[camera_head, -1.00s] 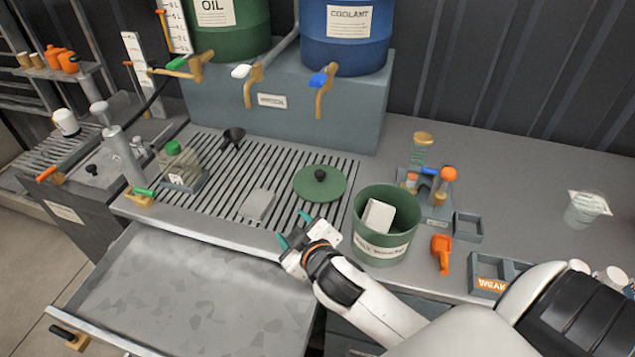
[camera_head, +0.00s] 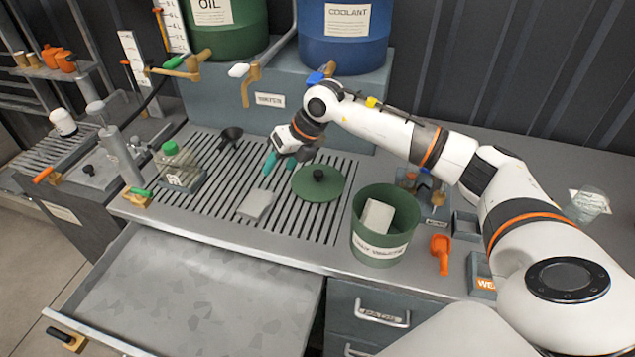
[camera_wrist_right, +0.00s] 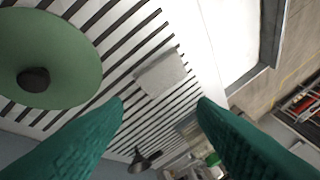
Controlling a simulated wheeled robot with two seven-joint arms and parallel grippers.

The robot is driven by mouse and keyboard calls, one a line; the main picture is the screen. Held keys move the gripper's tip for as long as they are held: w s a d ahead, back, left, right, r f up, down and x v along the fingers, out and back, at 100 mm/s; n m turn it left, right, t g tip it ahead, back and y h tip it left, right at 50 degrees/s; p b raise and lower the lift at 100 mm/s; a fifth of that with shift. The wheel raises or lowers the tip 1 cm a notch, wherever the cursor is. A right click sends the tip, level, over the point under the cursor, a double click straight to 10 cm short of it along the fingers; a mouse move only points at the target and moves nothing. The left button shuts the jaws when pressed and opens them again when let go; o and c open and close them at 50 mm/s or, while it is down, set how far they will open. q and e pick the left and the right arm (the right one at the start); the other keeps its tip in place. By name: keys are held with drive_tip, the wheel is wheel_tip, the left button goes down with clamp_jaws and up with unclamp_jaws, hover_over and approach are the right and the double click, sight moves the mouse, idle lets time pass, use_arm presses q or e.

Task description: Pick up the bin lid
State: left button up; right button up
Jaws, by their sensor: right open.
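The bin lid (camera_head: 318,184) is a round green disc with a black knob. It lies flat on the slatted grate, and its left part shows in the right wrist view (camera_wrist_right: 62,50). My right gripper (camera_head: 278,165) is above the grate just behind and left of the lid, apart from it. Its two teal fingers are spread with nothing between them in the right wrist view (camera_wrist_right: 162,105). The green bin (camera_head: 384,248) stands open to the right of the lid with a pale block inside. My left gripper is not in view.
A grey block (camera_head: 256,205) lies on the grate left of the lid. The oil and coolant barrels with taps (camera_head: 318,77) are behind. An open drawer (camera_head: 200,295) juts out in front.

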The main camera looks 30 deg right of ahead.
drive_tip(key=d+r+m+g+h, duration=0.15)
drive_tip(key=d+h, duration=0.35)
drive_tip(key=d, duration=0.6)
drive_tip(key=p, duration=0.2)
hover_over(318, 172)
drive_tip(key=s, duration=0.1)
wheel_tip(318, 172, down, 6)
drive_tip(key=shift+s+d+r, duration=0.1)
drive_tip(key=shift+s+r, duration=0.05)
drive_tip(key=shift+r, duration=0.05)
drive_tip(key=p+x, duration=0.1)
drive_tip(key=x, duration=0.1)
drive_tip(key=p+x, duration=0.1)
drive_tip(key=x, duration=0.1)
drive_tip(key=shift+s+a+f, duration=0.1)
drive_tip(key=shift+a+f, duration=0.1)
drive_tip(key=shift+f, duration=0.55)
drive_tip(key=shift+t, duration=0.25)
clamp_jaws()
